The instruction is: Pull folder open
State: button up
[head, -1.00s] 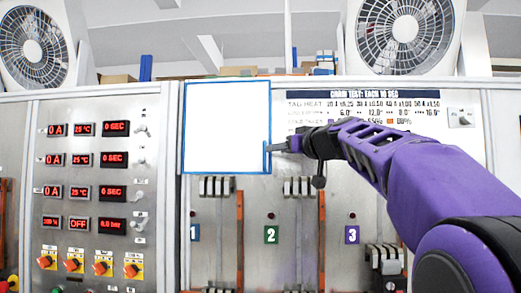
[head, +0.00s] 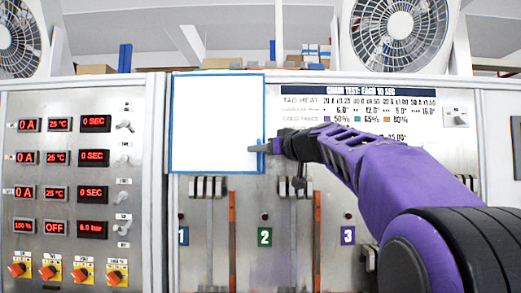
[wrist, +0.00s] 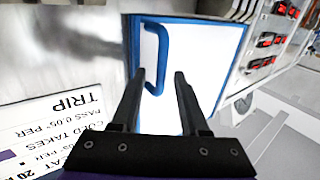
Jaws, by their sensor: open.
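The folder (head: 212,125) is a flat white panel with a blue border, upright on the front of the grey cabinet, and it looks closed. In the wrist view the folder (wrist: 203,65) has a blue bar handle (wrist: 161,60) near one edge. My gripper (head: 254,149) is at the folder's right edge in the head view. In the wrist view my gripper (wrist: 159,74) is open, and the lower part of the handle shows between its two fingers. I cannot tell whether the fingers touch it.
A control panel with red displays (head: 95,123) and orange knobs (head: 50,271) is to the left. Breaker levers (head: 208,187) sit below the folder. A printed chart (head: 355,92) is to the right, behind my arm. Fans (head: 397,32) stand above.

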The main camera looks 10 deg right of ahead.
grip_shut()
dwell(1.4)
